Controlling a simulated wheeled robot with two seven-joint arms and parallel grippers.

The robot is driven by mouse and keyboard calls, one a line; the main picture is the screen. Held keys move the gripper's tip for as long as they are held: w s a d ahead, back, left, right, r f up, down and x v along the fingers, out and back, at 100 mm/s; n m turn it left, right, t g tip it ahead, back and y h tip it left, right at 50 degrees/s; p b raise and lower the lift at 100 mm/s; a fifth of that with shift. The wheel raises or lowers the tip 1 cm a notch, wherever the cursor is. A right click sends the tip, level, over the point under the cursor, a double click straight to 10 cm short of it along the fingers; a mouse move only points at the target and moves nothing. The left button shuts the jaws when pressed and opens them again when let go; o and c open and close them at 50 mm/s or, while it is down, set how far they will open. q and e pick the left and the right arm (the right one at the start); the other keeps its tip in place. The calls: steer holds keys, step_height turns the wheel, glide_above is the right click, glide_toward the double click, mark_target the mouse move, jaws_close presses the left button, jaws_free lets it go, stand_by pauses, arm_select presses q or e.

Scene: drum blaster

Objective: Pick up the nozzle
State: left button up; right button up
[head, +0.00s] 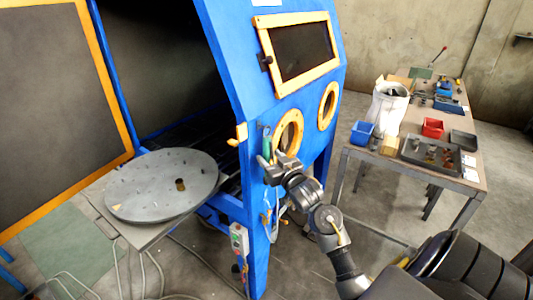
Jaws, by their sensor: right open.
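A small green upright piece (266,148), possibly the nozzle, hangs on the side post of the blue blasting cabinet (225,55). A pale hose (273,228) loops down below it. My right gripper (274,168) is open, just below and right of the green piece, with its fingers pointing toward the post. I see nothing between its fingers, and I cannot tell whether it touches anything. The gripper and wrist hide part of the post and hose. My left gripper is out of view.
A round grey turntable (160,186) with a small brown piece (180,184) sits outside the open cabinet. A control box (239,238) hangs on the cabinet leg. A workbench (412,170) with bins and tools stands right. Cables lie on the floor.

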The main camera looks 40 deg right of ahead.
steer(key=shift+w, duration=0.3)
steer(key=shift+s, duration=0.1)
steer(key=shift+c, duration=0.4)
jaws_close()
steer(key=shift+r, duration=0.15)
steer(key=shift+r+b, duration=0.3)
steer(key=shift+r, duration=0.3)
steer(key=s+a, duration=0.3)
steer(key=s, duration=1.4)
steer(key=shift+s, duration=0.35)
